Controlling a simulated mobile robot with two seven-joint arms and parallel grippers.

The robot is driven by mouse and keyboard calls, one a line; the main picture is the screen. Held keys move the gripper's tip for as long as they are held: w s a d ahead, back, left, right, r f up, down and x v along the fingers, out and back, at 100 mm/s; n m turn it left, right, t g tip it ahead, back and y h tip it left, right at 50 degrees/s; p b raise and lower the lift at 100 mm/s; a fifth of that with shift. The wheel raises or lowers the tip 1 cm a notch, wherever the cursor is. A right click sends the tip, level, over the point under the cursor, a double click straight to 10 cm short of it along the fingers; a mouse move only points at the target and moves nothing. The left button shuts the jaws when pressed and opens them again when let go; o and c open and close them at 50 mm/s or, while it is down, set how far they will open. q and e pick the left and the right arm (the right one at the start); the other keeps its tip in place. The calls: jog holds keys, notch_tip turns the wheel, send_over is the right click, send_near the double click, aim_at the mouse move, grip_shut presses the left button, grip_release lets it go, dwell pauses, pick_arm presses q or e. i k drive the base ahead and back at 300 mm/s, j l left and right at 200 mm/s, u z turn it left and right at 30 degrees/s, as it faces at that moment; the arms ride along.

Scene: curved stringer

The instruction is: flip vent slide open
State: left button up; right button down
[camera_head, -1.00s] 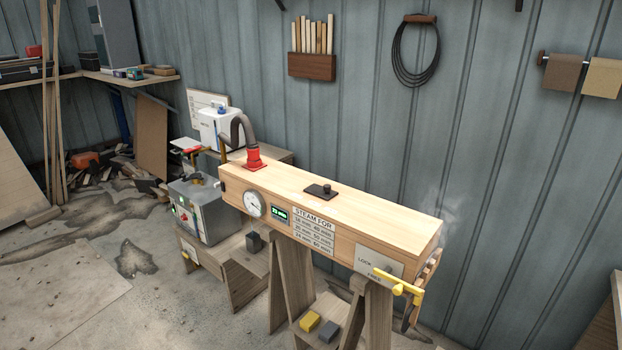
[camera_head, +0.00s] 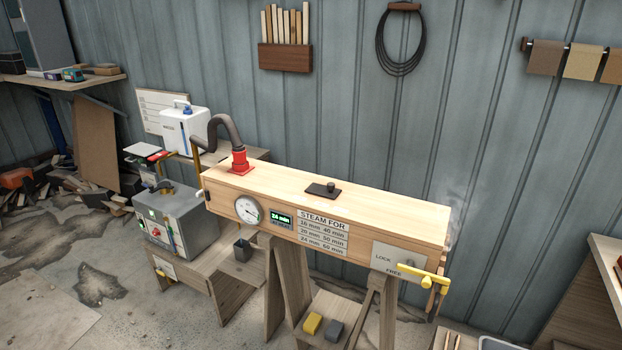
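The vent slide (camera_head: 322,190) is a small dark plate with a black knob, lying flat on top of the long wooden steam box (camera_head: 390,208). No vent hole shows beside the plate, and I cannot tell whether anything lies open under it. Faint steam (camera_head: 455,215) rises at the box's right end. Neither of my grippers is in the view.
The box rests on wooden trestles (camera_head: 293,290). A red hose fitting (camera_head: 240,160) stands on its left end. A yellow lever (camera_head: 418,275) projects at its right front. A grey steam generator (camera_head: 180,220) stands at left. Space above the box is clear.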

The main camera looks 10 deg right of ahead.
aim_at(329, 192)
jog(key=i+j, duration=0.1)
jog(key=j, duration=0.3)
jog(key=i+j+z, duration=0.1)
jog(key=j, duration=0.3)
jog(key=i+j+z, duration=0.1)
jog(key=j, duration=0.3)
jog(key=i+j, duration=0.1)
jog(key=j, duration=0.3)
